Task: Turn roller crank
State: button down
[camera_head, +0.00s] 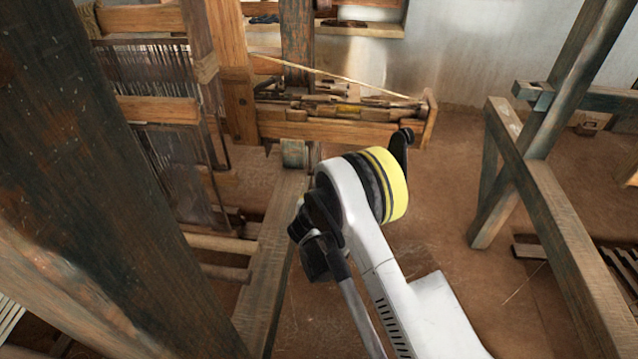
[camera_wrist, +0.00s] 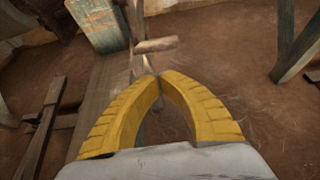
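In the wrist view my gripper (camera_wrist: 156,77) has two yellow ribbed fingers whose tips meet, with a gap lower down between them. I see nothing clearly held. Just beyond the tips is the crank's short brown wooden handle (camera_wrist: 157,45), lying roughly crosswise. A thin grey metal crank arm (camera_wrist: 137,20) runs beside it; its lower end is partly hidden by the fingers. The worn teal roller (camera_wrist: 97,22) is at the upper left. In the head view the roller end (camera_head: 293,153) shows beyond my arm, which hides my fingers and most of the crank.
A wooden loom beam (camera_head: 270,260) runs along the left of my arm. A shelf of sticks and tools (camera_head: 340,112) stands beyond. A dark post (camera_head: 90,180) fills the left, and a slanted timber frame (camera_head: 560,210) stands right. Bare floor (camera_head: 450,190) lies between.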

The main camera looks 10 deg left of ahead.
jog(key=r+b+x, duration=0.1)
jog(key=b+x, duration=0.4)
jog(key=x, duration=0.8)
jog(key=shift+w+f, duration=0.15)
jog(key=shift+w, duration=0.3)
jog(key=shift+d, duration=0.1)
